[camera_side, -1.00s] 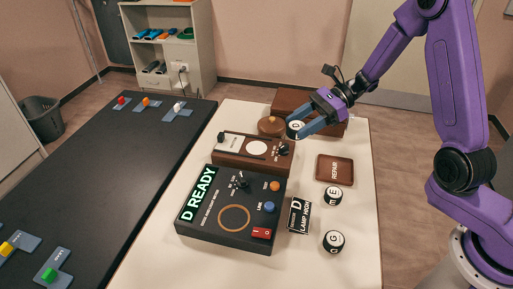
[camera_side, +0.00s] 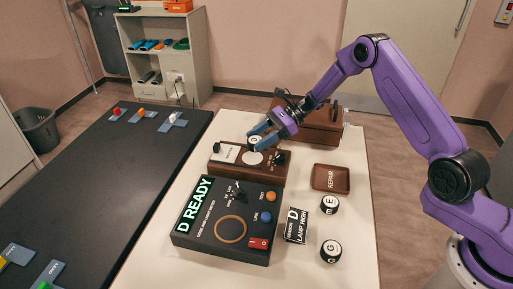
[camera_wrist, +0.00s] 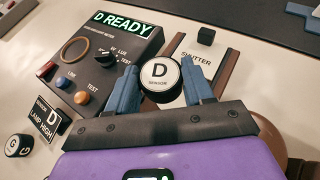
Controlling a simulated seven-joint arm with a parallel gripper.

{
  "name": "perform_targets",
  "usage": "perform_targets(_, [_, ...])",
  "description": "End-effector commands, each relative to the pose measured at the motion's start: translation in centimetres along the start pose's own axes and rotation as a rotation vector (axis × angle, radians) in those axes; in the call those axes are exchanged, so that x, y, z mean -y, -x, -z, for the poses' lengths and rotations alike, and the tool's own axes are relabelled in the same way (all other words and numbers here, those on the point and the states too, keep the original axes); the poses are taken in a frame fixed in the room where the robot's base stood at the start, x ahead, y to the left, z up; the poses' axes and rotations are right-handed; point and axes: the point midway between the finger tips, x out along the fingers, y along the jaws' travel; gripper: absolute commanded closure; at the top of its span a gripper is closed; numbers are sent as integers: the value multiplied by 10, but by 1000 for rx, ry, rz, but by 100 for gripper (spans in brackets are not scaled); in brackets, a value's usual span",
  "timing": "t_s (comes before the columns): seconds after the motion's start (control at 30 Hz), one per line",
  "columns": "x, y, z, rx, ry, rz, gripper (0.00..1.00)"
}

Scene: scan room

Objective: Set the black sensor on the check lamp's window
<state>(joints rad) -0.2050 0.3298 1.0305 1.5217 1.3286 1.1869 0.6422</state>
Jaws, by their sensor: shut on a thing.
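The black sensor (camera_side: 254,141), a short cylinder with a white top marked D, is held between the blue fingers of my gripper (camera_side: 262,139). In the wrist view the sensor (camera_wrist: 160,82) sits upright between both fingertips of my gripper (camera_wrist: 162,88). The check lamp (camera_side: 226,170) is a wooden box with a pale round window (camera_side: 252,158) and a shutter plate (camera_side: 227,153) on its left. The sensor is over the lamp's back part, near the window's far edge. In the wrist view the sensor and gripper hide the window. The gap beneath the sensor cannot be judged.
A black meter (camera_side: 212,246) reading "D READY" stands in front of the lamp. A REPAIR tray (camera_side: 346,191), sensors E (camera_side: 329,204) and G (camera_side: 331,251), and a "D LAMP HIGH" card (camera_side: 296,227) lie to the right. A wooden box (camera_side: 320,134) stands behind.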

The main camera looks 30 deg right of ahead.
Motion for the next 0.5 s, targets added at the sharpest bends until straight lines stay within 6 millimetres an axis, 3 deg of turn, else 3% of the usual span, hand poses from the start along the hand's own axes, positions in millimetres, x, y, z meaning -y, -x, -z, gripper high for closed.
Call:
perform_targets(0.27, [11, -10, 11, 1, 1, 0, 81])
perform_targets(0.5, [13, -23, 36, 1, -1, 0, 81])
